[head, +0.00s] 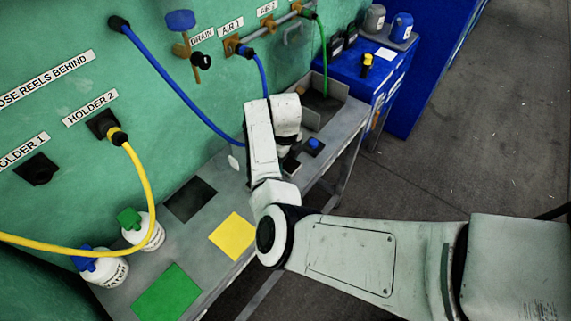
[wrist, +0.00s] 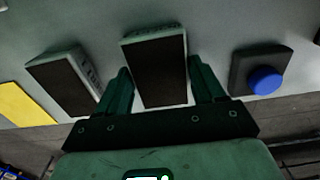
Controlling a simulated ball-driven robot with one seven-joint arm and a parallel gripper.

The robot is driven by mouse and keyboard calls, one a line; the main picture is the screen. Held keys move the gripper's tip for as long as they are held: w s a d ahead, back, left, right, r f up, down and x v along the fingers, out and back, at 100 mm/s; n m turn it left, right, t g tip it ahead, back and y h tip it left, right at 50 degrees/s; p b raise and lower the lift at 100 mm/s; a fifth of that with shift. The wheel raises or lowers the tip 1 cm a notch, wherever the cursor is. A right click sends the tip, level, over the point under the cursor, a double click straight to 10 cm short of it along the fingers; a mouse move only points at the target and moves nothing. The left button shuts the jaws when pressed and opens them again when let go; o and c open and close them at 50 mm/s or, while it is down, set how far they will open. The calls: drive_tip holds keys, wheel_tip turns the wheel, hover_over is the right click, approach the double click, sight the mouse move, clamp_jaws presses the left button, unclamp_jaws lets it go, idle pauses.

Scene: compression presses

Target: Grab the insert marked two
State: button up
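Two dark-topped blocks with pale sides, likely the inserts, sit on the grey bench in the wrist view. The middle block (wrist: 158,72) lies between the fingers of my gripper (wrist: 161,82), with a narrow gap visible on each side. The left block (wrist: 66,84) stands apart, outside the left finger. It has small dark marks on its side that I cannot read. No number shows on the middle block, so I cannot tell which is marked two. In the head view my arm mostly hides the gripper and blocks.
A blue button on a dark base (wrist: 262,78) is right of the right finger. A yellow square (head: 233,236) and green square (head: 167,292) mark the bench (head: 213,172). Two white bottles (head: 143,232) stand at left. A blue hose (head: 180,92) hangs behind my arm.

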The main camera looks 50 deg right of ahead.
drive_tip(key=c, duration=0.9)
drive_tip(key=shift+r, duration=0.15)
